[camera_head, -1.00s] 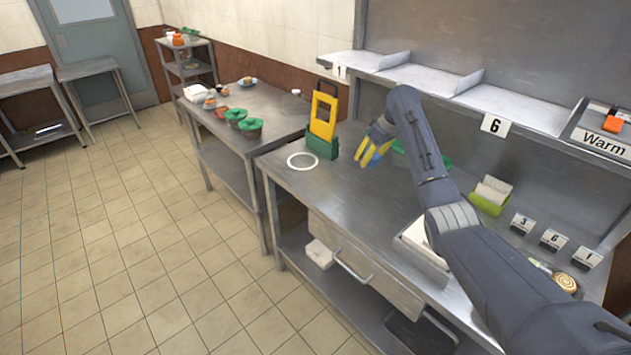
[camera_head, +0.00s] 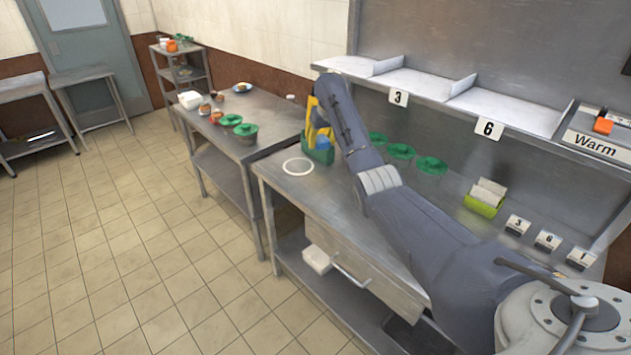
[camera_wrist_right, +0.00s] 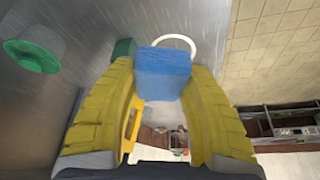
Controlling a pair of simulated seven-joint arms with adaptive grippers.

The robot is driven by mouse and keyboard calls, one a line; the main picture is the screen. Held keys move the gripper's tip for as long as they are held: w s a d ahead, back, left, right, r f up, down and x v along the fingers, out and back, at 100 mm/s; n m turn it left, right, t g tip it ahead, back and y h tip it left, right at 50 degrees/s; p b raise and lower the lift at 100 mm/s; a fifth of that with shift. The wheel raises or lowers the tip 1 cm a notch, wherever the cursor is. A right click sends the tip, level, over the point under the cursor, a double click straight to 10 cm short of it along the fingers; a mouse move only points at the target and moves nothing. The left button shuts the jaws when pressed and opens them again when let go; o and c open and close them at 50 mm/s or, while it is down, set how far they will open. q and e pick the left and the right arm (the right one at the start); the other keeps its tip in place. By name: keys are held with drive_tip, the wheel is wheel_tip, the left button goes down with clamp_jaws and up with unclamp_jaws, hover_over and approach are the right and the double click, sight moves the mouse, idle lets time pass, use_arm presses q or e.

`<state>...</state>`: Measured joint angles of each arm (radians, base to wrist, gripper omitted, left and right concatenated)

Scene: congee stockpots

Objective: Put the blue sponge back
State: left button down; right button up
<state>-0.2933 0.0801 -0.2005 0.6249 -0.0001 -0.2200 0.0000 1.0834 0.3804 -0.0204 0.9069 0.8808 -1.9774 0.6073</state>
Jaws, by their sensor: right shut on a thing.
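The blue sponge (camera_wrist_right: 163,75) is between the yellow fingers of my right gripper (camera_wrist_right: 163,90) in the right wrist view. In the head view the sponge (camera_head: 324,143) shows as a small blue patch at the green-and-yellow holder (camera_head: 318,156), which stands at the far left end of the near counter. My right gripper (camera_head: 321,128) is at the holder, partly hidden by my forearm. A green part of the holder (camera_wrist_right: 123,48) shows beside the sponge in the wrist view. I cannot tell whether the sponge is inside the holder or just above it. My left gripper is not in view.
A white ring (camera_head: 297,167) lies on the counter left of the holder. Several green-lidded pots (camera_head: 400,151) stand along the back of the counter. A green box (camera_head: 483,204) and number signs (camera_head: 517,225) stand further right. The counter's front left is clear.

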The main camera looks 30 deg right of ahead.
sight(319, 182)
wheel_tip(319, 182, down, 17)
drive_tip(key=shift+r, duration=0.1)
idle(0.6)
drive_tip(key=o, duration=1.1)
